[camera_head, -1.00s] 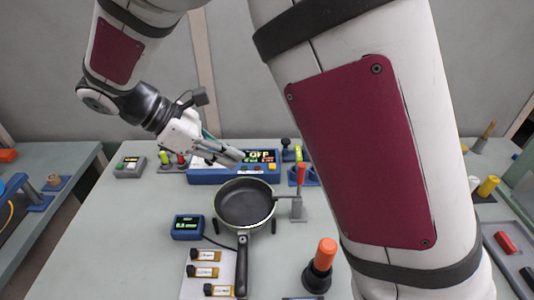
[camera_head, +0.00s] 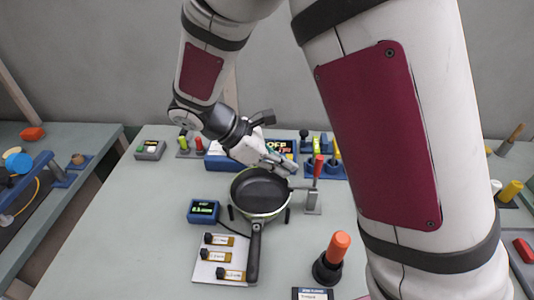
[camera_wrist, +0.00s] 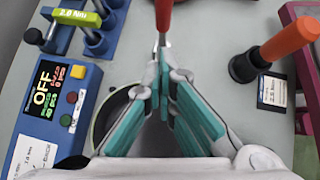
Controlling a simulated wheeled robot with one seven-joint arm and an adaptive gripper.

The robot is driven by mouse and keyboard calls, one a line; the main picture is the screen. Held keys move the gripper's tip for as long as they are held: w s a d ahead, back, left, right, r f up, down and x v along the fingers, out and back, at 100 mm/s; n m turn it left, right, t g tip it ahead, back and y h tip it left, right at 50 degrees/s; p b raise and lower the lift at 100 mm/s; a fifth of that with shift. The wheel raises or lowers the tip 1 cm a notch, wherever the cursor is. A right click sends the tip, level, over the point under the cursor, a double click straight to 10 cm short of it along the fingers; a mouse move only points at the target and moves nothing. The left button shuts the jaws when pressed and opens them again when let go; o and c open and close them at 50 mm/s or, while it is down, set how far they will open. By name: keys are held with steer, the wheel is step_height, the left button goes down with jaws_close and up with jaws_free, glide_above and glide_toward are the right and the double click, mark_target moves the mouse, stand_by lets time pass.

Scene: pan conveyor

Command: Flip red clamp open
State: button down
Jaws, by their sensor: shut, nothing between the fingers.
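The red clamp has an upright red handle (camera_head: 318,167) on a grey metal stand (camera_head: 313,200), at the right rim of the black pan (camera_head: 259,188). In the wrist view the red handle (camera_wrist: 163,14) is just beyond my fingertips, cut by the top edge. My gripper (camera_head: 294,169) is over the far right rim of the pan, left of the clamp. In the wrist view my gripper (camera_wrist: 163,64) has its teal-padded fingers together at the tips, holding nothing. The fingers hide the lower clamp there; whether they touch it I cannot tell.
A blue control box (camera_wrist: 58,105) reading OFF stands behind the pan. An orange-handled tool (camera_head: 338,247) stands front right. A small blue display (camera_head: 203,211) and a tray with several labelled vials (camera_head: 207,270) lie front left.

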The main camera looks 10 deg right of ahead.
mark_target(318, 161)
steer(key=shift+s+d+r, duration=0.1)
steer(key=shift+d, duration=0.75)
steer(key=shift+s+d+r, duration=0.1)
steer(key=shift+d, duration=0.75)
steer(key=shift+d+p, duration=0.1)
steer(key=shift+p, duration=0.2)
steer(key=shift+s+d+r+y+p, duration=0.15)
steer(key=shift+d+y+p, duration=0.05)
steer(key=shift+y+p, duration=0.1)
steer(key=shift+d+r+y, duration=0.1)
steer(key=shift+d+y, duration=0.05)
steer(key=shift+y, duration=0.15)
steer(key=shift+s+d+r+y+p, duration=0.2)
steer(key=shift+d+y+p, duration=0.15)
steer(key=shift+p, duration=0.35)
steer(key=d+y+p, duration=0.1)
steer(key=d+t+y+p, duration=0.1)
steer(key=shift+s+r+p, duration=0.3)
steer(key=shift+s+r, duration=0.05)
steer(key=shift+s, duration=0.05)
steer(key=s+d+f+t+y+p, duration=0.1)
steer(key=d+f+y+p, duration=0.1)
steer(key=d+p, duration=0.4)
steer(key=shift+s+d+f+m+y, duration=0.15)
steer(key=shift+s+m+y, duration=0.2)
steer(key=shift+y, duration=0.5)
